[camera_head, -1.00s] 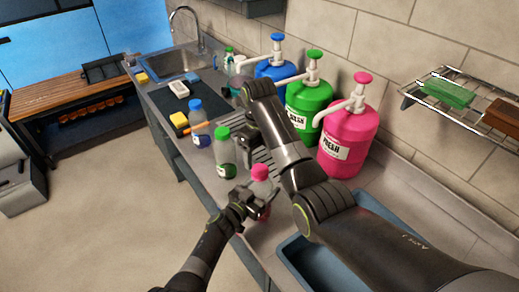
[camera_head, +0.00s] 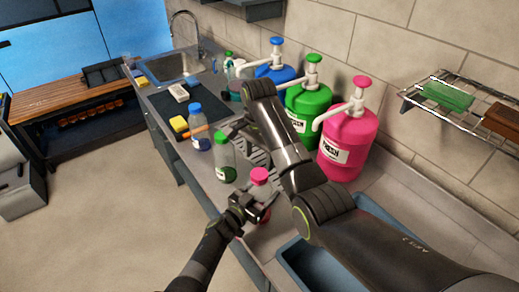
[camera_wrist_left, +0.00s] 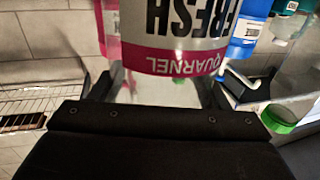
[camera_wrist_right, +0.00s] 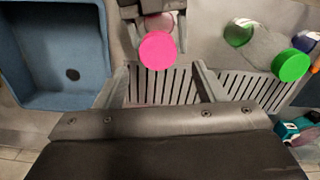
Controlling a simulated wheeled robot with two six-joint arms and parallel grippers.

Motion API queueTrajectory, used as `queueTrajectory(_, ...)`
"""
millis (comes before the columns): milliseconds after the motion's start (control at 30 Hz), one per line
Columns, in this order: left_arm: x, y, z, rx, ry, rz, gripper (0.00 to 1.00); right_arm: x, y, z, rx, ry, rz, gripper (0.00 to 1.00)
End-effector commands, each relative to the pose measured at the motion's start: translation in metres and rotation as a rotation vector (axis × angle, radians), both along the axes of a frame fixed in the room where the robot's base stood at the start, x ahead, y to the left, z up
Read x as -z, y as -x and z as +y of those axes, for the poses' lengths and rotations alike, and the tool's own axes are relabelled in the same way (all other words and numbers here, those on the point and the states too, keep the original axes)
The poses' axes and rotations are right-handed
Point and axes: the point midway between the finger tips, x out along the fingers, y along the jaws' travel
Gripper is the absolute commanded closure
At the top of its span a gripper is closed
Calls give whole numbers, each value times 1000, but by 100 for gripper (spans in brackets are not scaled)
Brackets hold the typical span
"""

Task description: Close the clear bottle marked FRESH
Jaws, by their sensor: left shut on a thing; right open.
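The clear bottle marked FRESH (camera_head: 263,190) has a pink cap (camera_head: 260,174) at its top and stands near the counter's front. My left gripper (camera_head: 248,206) is shut around its body. In the left wrist view its FRESH label (camera_wrist_left: 190,30) fills the upper middle. My right gripper (camera_head: 240,138) is open and empty, behind the bottle in the head view. In the right wrist view the pink cap (camera_wrist_right: 158,50) shows beyond and between the right fingertips (camera_wrist_right: 160,78), apart from them. I cannot tell how firmly the cap sits.
Green-capped (camera_head: 224,158) and blue-capped (camera_head: 199,128) bottles stand to the left. Blue, green and pink (camera_head: 348,140) pump jugs stand along the wall; the pink one also reads FRESH. A blue basin (camera_head: 310,268) is at the front right. A wire shelf (camera_head: 450,108) hangs above.

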Motion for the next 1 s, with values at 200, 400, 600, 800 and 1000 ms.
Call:
queueTrajectory(200,0,0,0,0,-1,1,94,-3,0,0,-353,0,-1,36)
queueTrajectory(400,0,0,0,0,-1,1,94,-5,0,0,-683,0,-1,36)
queueTrajectory(600,0,0,0,0,-1,1,94,-7,0,-1,-1011,-1,-1,36)
queueTrajectory(800,0,0,0,0,-1,1,94,-9,1,-1,-1341,-1,-1,36)
queueTrajectory(1000,0,0,0,0,-1,1,94,-11,1,-1,-1669,0,0,36)
